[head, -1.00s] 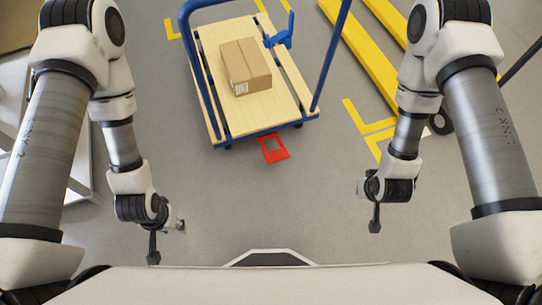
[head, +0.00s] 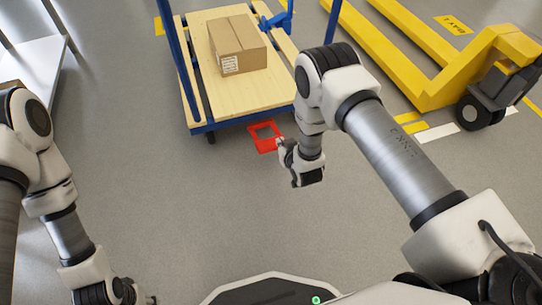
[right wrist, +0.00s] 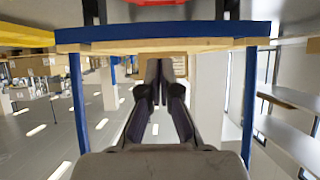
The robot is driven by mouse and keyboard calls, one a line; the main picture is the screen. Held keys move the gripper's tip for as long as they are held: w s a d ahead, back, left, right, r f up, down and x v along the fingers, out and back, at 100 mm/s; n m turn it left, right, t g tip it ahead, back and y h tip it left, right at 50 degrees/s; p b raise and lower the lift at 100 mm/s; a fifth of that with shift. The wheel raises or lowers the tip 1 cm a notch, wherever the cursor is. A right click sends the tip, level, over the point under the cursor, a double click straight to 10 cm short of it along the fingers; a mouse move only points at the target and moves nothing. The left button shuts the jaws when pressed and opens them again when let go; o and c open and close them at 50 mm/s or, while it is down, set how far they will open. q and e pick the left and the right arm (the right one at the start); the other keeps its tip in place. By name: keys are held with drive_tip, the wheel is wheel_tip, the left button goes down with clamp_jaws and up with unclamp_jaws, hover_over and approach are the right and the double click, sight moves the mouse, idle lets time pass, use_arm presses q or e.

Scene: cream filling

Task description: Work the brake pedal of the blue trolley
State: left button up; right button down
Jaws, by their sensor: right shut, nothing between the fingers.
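The blue trolley (head: 222,97) stands ahead with a wooden deck and blue frame. Its red brake pedal (head: 264,137) sticks out low from the near edge. My right gripper (head: 281,143) is at the pedal's right side in the head view; whether it touches cannot be told. In the right wrist view the shut, empty fingers (right wrist: 160,72) point at the trolley's edge, and a sliver of the red pedal (right wrist: 160,2) shows at the top border. My left gripper (head: 140,297) is low at the left, partly cut off by the bottom edge, its jaw state unclear.
A cardboard box (head: 238,45) sits on the trolley deck. A yellow pallet truck (head: 440,75) stands to the right, with yellow floor marks beside it. A white shelf (head: 35,60) is at the far left. The floor before the trolley is clear.

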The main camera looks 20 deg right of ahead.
drive_tip(key=b, duration=0.5)
hover_over(274, 146)
drive_tip(key=f, duration=0.4)
drive_tip(key=shift+w+d+f, duration=0.1)
drive_tip(key=shift+w+f, duration=0.15)
drive_tip(key=shift+f, duration=0.1)
drive_tip(key=shift+w+f+b, duration=0.5)
drive_tip(key=shift+s+f+b, duration=0.25)
drive_tip(key=shift+f+b, duration=0.05)
drive_tip(key=shift+f, duration=0.3)
drive_tip(key=shift+s+f+b, duration=0.2)
drive_tip(key=shift+f+b, duration=0.1)
drive_tip(key=shift+f, duration=0.25)
drive_tip(key=shift+s+f, duration=0.15)
drive_tip(key=shift+f, duration=0.05)
drive_tip(key=shift+f, duration=0.1)
